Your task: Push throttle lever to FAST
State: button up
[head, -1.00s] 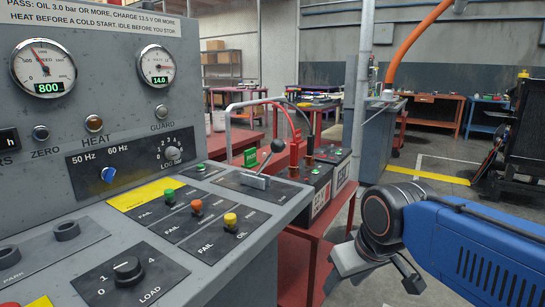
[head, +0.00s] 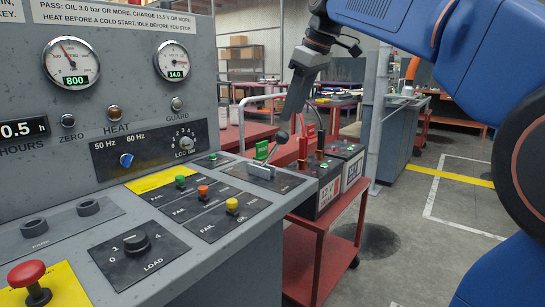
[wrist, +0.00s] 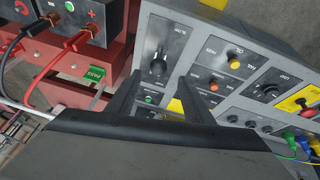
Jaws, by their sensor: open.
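The throttle lever (head: 273,153) stands in a slotted dark plate at the far right end of the sloped console, tilted up to the right and topped by a dark ball knob. My gripper (head: 291,112) is above the lever, pointing down, and partly overlaps the knob in the head view. In the wrist view the lever's dark knob (wrist: 158,66) shows just beyond the gap between the two open fingers of my gripper (wrist: 158,95). I see no clear contact with the lever.
Buttons in green, orange and yellow (head: 232,205) sit near the plate, with a load knob (head: 136,243) and red stop button (head: 29,277) nearer. A red cart (head: 325,235) with batteries and cables stands close on the right. A grey pipe rail rises behind the console.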

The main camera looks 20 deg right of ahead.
aim_at(272, 152)
jog(key=x, duration=1.7)
jog(key=shift+w+a+r, duration=0.2)
jog(key=shift+w+a, duration=0.05)
jog(key=shift+w, duration=0.1)
grip_shut()
